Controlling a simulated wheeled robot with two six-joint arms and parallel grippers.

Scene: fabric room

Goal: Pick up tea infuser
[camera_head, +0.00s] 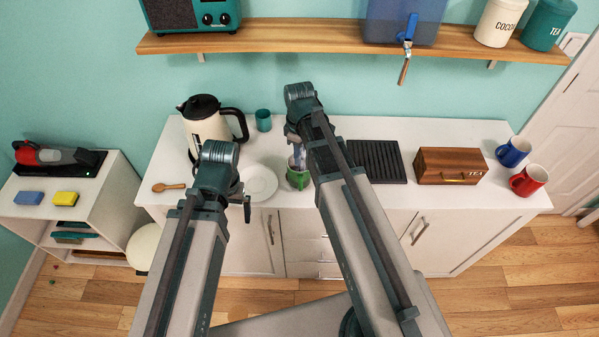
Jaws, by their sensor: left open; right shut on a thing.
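My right gripper (295,140) is over the middle of the white counter and is shut on a slim grey-blue thing (298,156), which looks like the tea infuser. This thing is just above or partly inside a green mug (298,180); I cannot tell which, as the gripper and arm hide part of it. My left gripper (241,199) is open and empty, in front of the white plate (262,184) near the counter's front edge.
A cream kettle (205,124) and a teal cup (263,120) stand behind. A wooden spoon (168,187) lies left. A black rack (377,160), wooden tea box (449,166), blue mug (513,152) and red mug (528,181) stand right. A shelf (280,36) runs above.

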